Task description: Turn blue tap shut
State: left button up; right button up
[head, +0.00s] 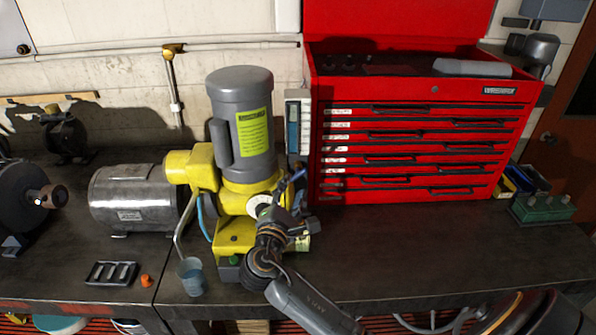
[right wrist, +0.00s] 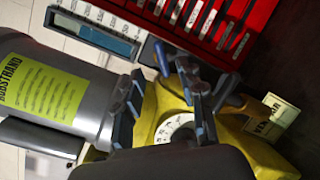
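The blue tap handle (head: 297,176) sticks up beside the yellow pump body (head: 236,237), just beyond my right gripper (head: 284,207). In the right wrist view, the blue handle (right wrist: 162,58) shows ahead of and between the two fingertips of the right gripper (right wrist: 165,84). The fingers are spread apart with nothing clearly held between them. Whether a finger touches the handle cannot be told. The tap's base is partly hidden by the gripper. My left gripper is not in view.
A grey motor (head: 240,110) stands on the yellow body, with a white dial (right wrist: 176,127) below it. A red tool chest (head: 410,150) stands right behind. The bench (head: 430,250) is clear at right.

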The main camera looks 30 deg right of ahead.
aim_at(299, 175)
jog(key=p+x, duration=0.1)
jog(key=x, duration=0.4)
jog(key=shift+w+d, duration=0.25)
jog(key=shift+d, duration=0.05)
grip_shut()
